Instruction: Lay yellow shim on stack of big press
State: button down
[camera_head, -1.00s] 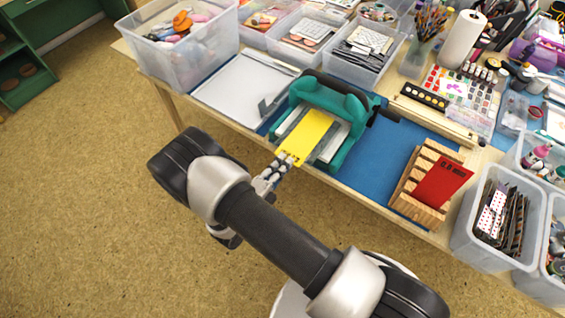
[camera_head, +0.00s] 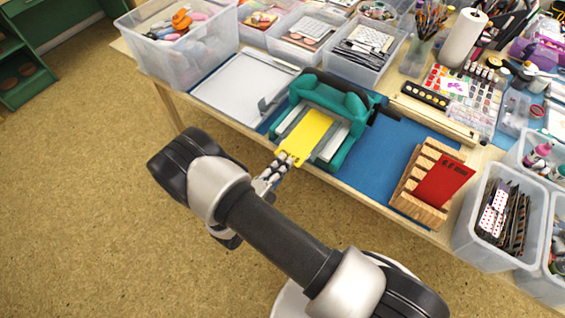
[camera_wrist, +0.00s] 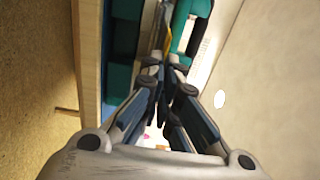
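The big press (camera_head: 347,106) is teal with a dark roller bar and stands on the blue mat. The yellow shim (camera_head: 308,130) lies flat over the pale stack in the press bed, its far end by the press frame and its notched near end towards me. I cannot tell if it fully touches the stack. My gripper (camera_head: 284,163) is at the near end of the shim, fingers close together on its edge. In the wrist view, a thin yellow edge of the shim (camera_wrist: 168,40) shows at the fingertips of my gripper (camera_wrist: 166,62).
A wooden rack (camera_head: 418,185) with a red plate (camera_head: 442,182) stands to the right. A white tray (camera_head: 238,88) lies to the left. Clear bins (camera_head: 187,45) line the back. The blue mat (camera_head: 375,157) is free between press and rack.

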jog(key=c, duration=2.3)
grip_release()
jog(key=o, duration=0.6)
jog(key=shift+v, duration=2.55)
jog(key=v, duration=1.2)
jog(key=shift+r, duration=0.15)
